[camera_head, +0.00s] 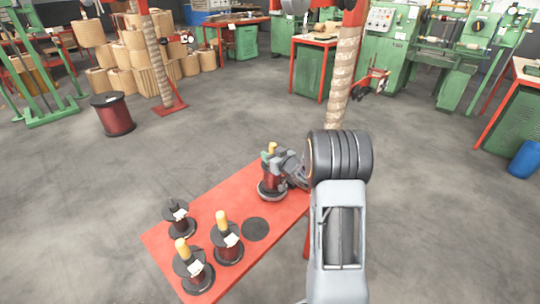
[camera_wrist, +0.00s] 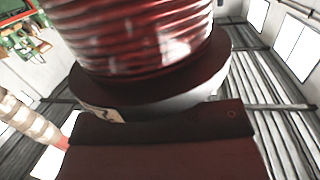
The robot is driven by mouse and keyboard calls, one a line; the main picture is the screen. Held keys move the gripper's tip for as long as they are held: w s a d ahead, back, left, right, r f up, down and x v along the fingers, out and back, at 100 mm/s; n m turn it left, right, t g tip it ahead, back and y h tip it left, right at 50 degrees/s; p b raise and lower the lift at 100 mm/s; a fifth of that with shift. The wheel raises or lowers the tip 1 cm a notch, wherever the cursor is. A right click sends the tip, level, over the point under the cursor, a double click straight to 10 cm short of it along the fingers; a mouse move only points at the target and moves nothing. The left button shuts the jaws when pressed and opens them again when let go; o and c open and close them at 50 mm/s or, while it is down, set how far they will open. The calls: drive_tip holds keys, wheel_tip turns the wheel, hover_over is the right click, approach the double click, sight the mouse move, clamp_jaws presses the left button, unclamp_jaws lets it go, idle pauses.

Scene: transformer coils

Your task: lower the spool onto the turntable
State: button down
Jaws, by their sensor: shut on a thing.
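My gripper (camera_head: 275,158) is shut on the top of a dark red wire spool (camera_head: 271,186), beside its yellow-orange post. The spool stands upright over the far part of the red table. A grey rim shows under its lower black flange; this may be the turntable, and I cannot tell whether the spool touches it. In the wrist view, which looks upside down, the red winding (camera_wrist: 140,35) and one black flange fill the middle. A dark block crosses the bottom, and the gripped part is hidden.
The red table (camera_head: 207,213) also holds several spools, one at the back left (camera_head: 179,219) and two with yellow posts nearer me (camera_head: 227,243). A flat black disc (camera_head: 255,229) lies bare on it. A wrapped pillar (camera_head: 342,75) stands behind my arm. The grey floor around is open.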

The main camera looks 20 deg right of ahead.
drive_tip(key=shift+f+b, duration=0.35)
drive_tip(key=shift+f, duration=0.05)
idle(0.4)
drive_tip(key=c, duration=0.7)
unclamp_jaws()
drive_tip(key=shift+f, duration=0.1)
drive_tip(key=p+v, duration=0.1)
drive_tip(key=v, duration=1.3)
drive_tip(key=shift+w, duration=0.1)
